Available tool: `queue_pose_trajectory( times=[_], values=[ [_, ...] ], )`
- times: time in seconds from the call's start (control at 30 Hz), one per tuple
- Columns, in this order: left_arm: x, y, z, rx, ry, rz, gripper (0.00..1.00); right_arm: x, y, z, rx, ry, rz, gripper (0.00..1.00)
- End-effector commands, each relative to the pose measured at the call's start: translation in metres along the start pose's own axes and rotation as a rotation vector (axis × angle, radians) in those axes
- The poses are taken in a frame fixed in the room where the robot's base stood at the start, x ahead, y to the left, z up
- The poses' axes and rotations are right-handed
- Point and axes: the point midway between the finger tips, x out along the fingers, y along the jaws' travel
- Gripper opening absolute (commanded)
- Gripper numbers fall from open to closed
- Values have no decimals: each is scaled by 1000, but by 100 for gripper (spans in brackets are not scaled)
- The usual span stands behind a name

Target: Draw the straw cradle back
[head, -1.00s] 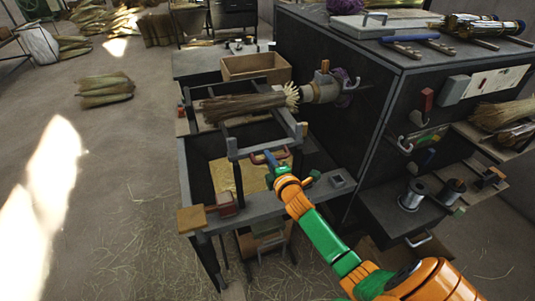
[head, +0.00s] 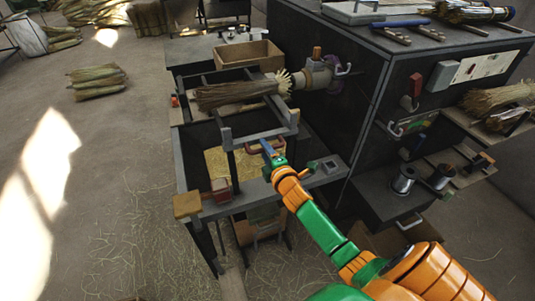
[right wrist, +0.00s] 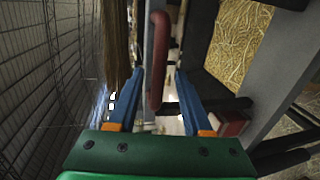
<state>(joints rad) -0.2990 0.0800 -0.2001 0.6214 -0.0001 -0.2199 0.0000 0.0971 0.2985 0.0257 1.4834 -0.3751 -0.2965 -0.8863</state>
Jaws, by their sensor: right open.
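The straw cradle (head: 257,135) is a dark grey open frame on the bench, with a straw bundle (head: 235,94) lying across it. The bundle's splayed end faces the winder's round chuck (head: 313,79). A red handle (head: 254,149) is on the cradle's front; it also shows in the right wrist view (right wrist: 157,62). My right gripper (head: 266,149) is at this handle. In the wrist view its blue fingers (right wrist: 157,98) are open, one on each side of the red handle. Whether either touches it I cannot tell. My left gripper is out of view.
A wooden box (head: 247,65) stands behind the cradle. A tan block (head: 187,205) and a red block (head: 221,190) sit at the bench's front left. The dark cabinet (head: 350,110) bounds the right side. Floor at left is open, with loose straw.

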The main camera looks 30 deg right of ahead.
Motion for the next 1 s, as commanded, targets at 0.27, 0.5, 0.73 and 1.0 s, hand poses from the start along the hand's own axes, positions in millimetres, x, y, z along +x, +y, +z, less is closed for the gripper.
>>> queue_pose_trajectory(
  times=[0.27, 0.5, 0.73, 1.0],
  values=[
    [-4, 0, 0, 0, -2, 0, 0, -48, -1, 0, 0, 1, -3, 50],
    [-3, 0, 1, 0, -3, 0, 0, -63, 0, 0, 0, 0, -2, 50],
    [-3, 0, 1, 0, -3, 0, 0, -63, 0, 0, 1, 0, -2, 50],
    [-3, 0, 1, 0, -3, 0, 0, -69, -93, -4, 183, -10, -219, 50]
  ],
)
